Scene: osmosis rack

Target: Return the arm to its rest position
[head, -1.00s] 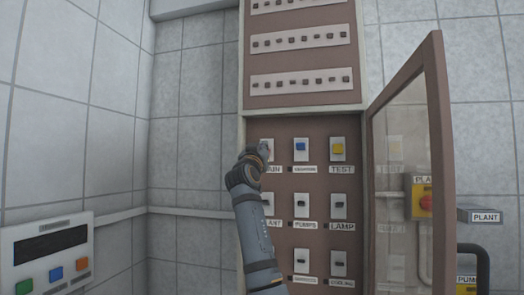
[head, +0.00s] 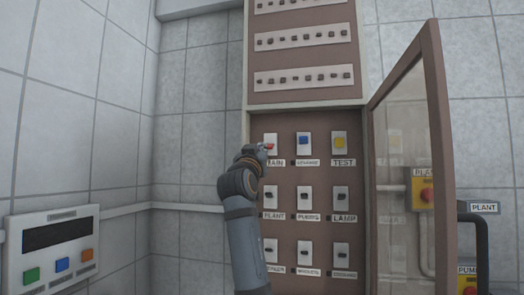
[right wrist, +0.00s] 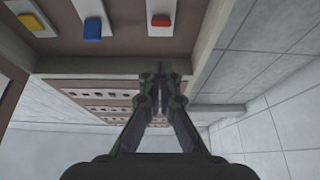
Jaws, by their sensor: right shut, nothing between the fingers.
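My right arm reaches up in front of the open cabinet (head: 309,118). Its gripper (head: 263,150) is at the left edge, beside the red switch (head: 269,146) above the MAIN label, partly hiding that switch's plate. In the right wrist view the gripper (right wrist: 160,78) has its fingers together with nothing between them. The red switch (right wrist: 160,20) shows beyond the fingertips, apart from them, with the blue switch (right wrist: 92,27) and yellow switch (right wrist: 27,17) to its left. My left gripper is not in view.
The cabinet's glazed door (head: 432,120) stands open on the right. Smaller switches fill the lower rows. A white control box (head: 54,262) with green, blue and orange buttons is at lower left. Yellow boxes with red buttons (head: 426,195) are at right. Tiled wall lies left of the cabinet.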

